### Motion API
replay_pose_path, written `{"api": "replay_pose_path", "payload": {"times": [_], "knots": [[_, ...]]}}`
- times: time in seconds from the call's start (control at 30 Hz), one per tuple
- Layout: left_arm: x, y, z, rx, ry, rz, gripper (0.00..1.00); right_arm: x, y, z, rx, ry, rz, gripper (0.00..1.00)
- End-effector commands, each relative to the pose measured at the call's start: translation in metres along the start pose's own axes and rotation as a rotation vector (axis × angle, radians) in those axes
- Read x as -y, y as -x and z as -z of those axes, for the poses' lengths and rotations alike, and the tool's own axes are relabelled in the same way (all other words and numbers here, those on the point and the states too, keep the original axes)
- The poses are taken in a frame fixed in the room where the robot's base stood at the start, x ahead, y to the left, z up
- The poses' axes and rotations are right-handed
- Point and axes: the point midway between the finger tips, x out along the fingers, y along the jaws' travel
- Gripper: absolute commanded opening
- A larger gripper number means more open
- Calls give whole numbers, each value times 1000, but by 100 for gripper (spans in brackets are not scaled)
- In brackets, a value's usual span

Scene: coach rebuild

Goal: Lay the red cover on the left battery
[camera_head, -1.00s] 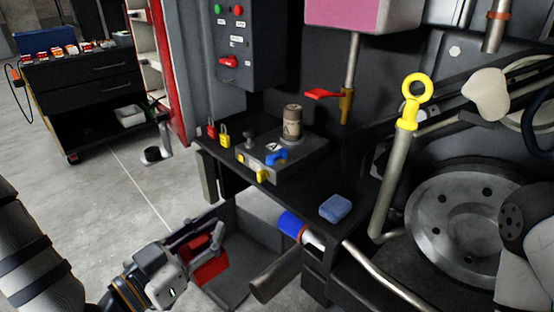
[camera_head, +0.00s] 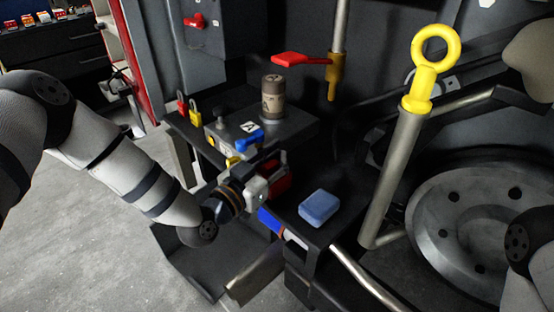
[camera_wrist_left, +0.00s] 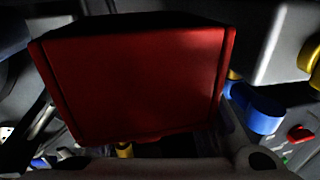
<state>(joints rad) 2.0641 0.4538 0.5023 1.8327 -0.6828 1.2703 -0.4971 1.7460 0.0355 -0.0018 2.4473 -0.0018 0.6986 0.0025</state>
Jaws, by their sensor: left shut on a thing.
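The red cover (camera_head: 279,176) is held in my left gripper (camera_head: 262,187), at the front edge of the dark bench. In the left wrist view the red cover (camera_wrist_left: 140,80) is a boxy red shell filling the middle and hiding most of what lies beyond. A grey box (camera_head: 285,131) with a blue part (camera_head: 250,142) and a label stands on the bench just behind the cover; I cannot tell whether this is the left battery. My arm and the cover hide part of its front. My right gripper is not in view.
A brown cylinder (camera_head: 273,97) stands on the grey box. Red and yellow padlocks (camera_head: 195,117) are at the left end. A blue block (camera_head: 319,207) lies on the bench, right of my gripper. A slanted pole with a yellow ring (camera_head: 436,48) stands farther right.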

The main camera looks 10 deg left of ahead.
Motion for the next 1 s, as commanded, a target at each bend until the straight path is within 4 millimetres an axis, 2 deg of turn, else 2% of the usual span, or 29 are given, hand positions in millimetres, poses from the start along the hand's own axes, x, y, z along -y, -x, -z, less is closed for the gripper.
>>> {"api": "replay_pose_path", "payload": {"times": [0.03,0.23,0.37,0.4,0.5,0.77,0.83,0.93,1.0], "knots": [[0,0,-11,5,2,0,0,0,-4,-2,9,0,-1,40],[0,0,-7,0,0,-1,0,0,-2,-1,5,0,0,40],[0,0,-12,2,0,-1,0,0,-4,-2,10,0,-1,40],[0,0,-11,2,0,-1,34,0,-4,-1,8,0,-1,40],[0,0,-10,2,0,-1,53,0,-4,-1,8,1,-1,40],[0,1,-11,4,0,-2,53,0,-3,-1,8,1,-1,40],[0,1,-6,2,-1,-2,53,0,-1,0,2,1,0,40],[0,20,-7,5,-1,-1,53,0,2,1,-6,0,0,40],[0,39,-6,4,0,0,53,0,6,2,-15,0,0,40]]}}
